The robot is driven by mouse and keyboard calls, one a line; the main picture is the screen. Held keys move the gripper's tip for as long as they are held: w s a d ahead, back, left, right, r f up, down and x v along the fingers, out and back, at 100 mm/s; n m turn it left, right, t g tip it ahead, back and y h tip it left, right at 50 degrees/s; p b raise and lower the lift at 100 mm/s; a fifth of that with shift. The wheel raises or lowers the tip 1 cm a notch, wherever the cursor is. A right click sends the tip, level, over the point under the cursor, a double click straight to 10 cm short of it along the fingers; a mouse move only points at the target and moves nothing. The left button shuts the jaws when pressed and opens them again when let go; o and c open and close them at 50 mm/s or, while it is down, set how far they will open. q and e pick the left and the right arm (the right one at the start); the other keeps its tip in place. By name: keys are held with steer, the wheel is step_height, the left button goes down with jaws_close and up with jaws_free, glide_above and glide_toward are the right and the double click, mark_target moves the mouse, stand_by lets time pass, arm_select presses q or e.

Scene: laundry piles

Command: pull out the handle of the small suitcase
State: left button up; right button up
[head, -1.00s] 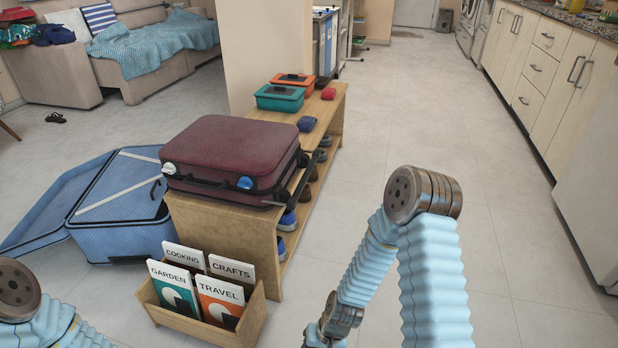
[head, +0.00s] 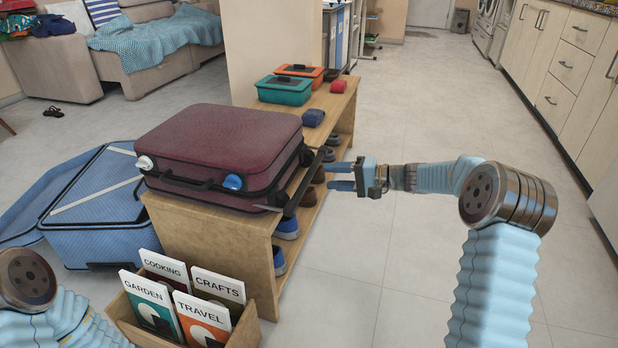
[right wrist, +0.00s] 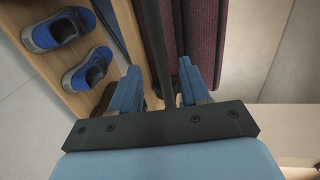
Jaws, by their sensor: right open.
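The small suitcase (head: 220,145) is maroon and lies flat on a wooden shoe bench. Its dark handle bar (head: 304,186) stands out slightly from the right end. My right gripper (head: 329,177) is open just right of that bar, its fingers pointing left toward it. In the right wrist view the handle bar (right wrist: 152,40) runs between the two open fingers of the gripper (right wrist: 158,80), with the maroon suitcase side (right wrist: 203,35) beyond. Whether a finger touches the bar I cannot tell. My left gripper is out of view.
The wooden bench (head: 215,228) holds blue shoes (head: 286,228) below, and teal (head: 284,90) and orange (head: 300,71) boxes on top. A book box (head: 240,333) stands in front. A larger blue suitcase (head: 100,210) lies open at left. The floor (head: 400,260) at right is clear.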

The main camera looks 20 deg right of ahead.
mark_target(309, 176)
steer(key=x, duration=0.7)
steer(key=shift+w+a+f, duration=0.1)
steer(key=shift+w+a, duration=0.15)
steer(key=shift+a, duration=0.05)
jaws_close()
